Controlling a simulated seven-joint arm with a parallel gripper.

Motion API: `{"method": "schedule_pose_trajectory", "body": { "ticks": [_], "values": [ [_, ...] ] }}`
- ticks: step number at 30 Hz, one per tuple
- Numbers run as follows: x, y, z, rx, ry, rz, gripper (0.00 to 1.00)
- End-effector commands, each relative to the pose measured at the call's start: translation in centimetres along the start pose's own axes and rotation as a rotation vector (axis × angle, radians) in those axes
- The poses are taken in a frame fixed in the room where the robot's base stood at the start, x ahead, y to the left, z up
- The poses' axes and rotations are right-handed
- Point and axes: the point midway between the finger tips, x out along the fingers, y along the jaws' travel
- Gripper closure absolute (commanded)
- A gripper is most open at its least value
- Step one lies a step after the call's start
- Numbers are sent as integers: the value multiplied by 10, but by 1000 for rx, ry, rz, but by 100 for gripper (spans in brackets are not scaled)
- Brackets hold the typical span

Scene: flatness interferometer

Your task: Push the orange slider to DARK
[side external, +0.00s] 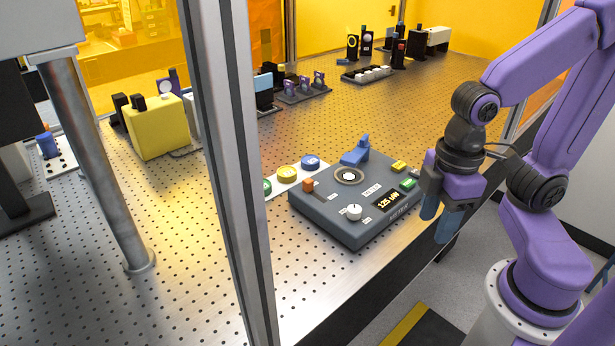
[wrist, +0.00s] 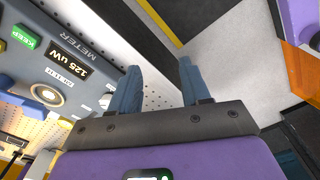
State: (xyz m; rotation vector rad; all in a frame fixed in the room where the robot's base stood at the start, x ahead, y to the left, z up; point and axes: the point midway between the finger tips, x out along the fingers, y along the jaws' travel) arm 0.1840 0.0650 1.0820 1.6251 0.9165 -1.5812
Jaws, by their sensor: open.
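The orange slider (side external: 308,184) stands on the left part of the top of a dark grey meter box (side external: 345,225) in the side view. Small labels lie near the slider, too small to read. The meter's display (side external: 388,200) reads 125 uW, and it also shows in the wrist view (wrist: 70,58). My gripper (side external: 434,222) is open and empty, to the right of the box past the table's edge, fingers pointing down. In the wrist view its two blue fingers (wrist: 158,88) are apart with nothing between them. The slider cannot be made out in the wrist view.
A white knob (side external: 354,212), a blue clamp-like part (side external: 356,151) and green and yellow buttons (side external: 399,166) are on the box. A yellow block (side external: 158,128) stands farther left.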

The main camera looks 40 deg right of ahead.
Motion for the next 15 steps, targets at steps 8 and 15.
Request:
{"method": "schedule_pose_trajectory", "body": {
  "ticks": [8,15],
  "values": [
    [-34,51,-74,275,-7,6,53],
    [-61,108,-125,519,-13,10,53]
  ]
}}
